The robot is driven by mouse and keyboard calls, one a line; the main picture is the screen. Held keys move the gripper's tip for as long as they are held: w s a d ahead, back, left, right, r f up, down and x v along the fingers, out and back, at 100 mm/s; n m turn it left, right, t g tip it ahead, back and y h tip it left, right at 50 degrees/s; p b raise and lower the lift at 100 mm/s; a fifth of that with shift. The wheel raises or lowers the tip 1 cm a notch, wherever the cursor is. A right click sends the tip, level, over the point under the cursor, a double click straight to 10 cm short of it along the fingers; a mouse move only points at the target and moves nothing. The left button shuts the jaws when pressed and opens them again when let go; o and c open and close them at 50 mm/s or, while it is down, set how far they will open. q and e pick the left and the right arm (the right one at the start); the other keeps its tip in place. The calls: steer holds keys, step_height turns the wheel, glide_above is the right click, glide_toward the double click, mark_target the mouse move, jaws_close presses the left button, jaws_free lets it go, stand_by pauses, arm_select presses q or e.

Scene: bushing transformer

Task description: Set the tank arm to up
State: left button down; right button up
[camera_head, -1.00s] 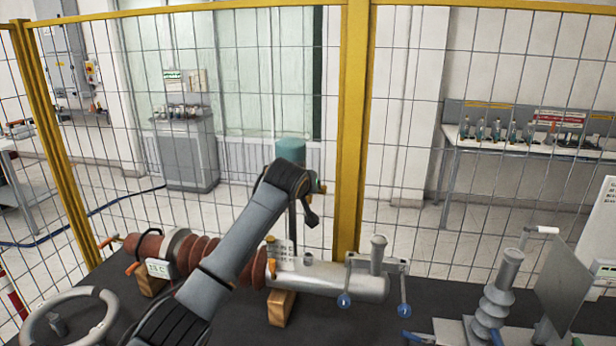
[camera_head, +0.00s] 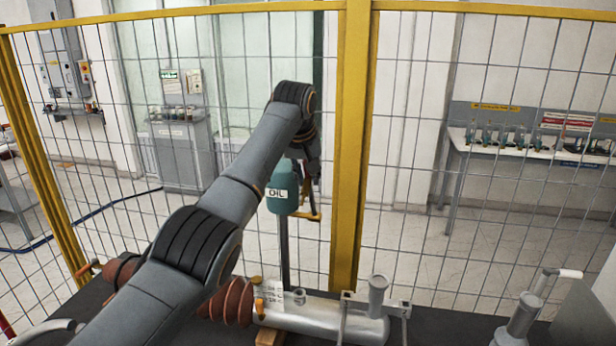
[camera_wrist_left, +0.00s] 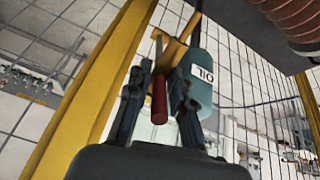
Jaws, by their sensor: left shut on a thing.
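The teal oil tank (camera_head: 283,200), labelled OIL, sits on a grey post behind the bench. A yellow arm (camera_head: 312,215) shows beside it on the right, under my left gripper (camera_head: 313,172). In the left wrist view, the tank (camera_wrist_left: 204,75) is just right of my left gripper (camera_wrist_left: 160,88). Its fingers stand on both sides of a red handle (camera_wrist_left: 159,103), with a yellow bar (camera_wrist_left: 177,48) just beyond. The gripper is shut on the handle. How handle and bar join is partly hidden by the fingers. My right gripper is not in view.
A yellow-framed mesh fence (camera_head: 350,120) stands close behind the tank. A grey bushing cylinder (camera_head: 325,318) and a ribbed brown bushing (camera_head: 232,300) lie on the bench below my arm. A grey fixture (camera_head: 522,318) stands at right.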

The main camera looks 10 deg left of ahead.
arm_select(q)
steer(key=shift+w+r, duration=0.1)
steer(key=shift+r, duration=0.05)
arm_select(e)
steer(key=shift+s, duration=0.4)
arm_select(q)
steer(key=c, duration=1.4)
jaws_free()
steer(key=shift+o, duration=0.2)
steer(key=shift+w, duration=0.1)
steer(key=shift+d, duration=0.1)
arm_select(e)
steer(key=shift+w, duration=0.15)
arm_select(q)
steer(key=v, duration=1.2)
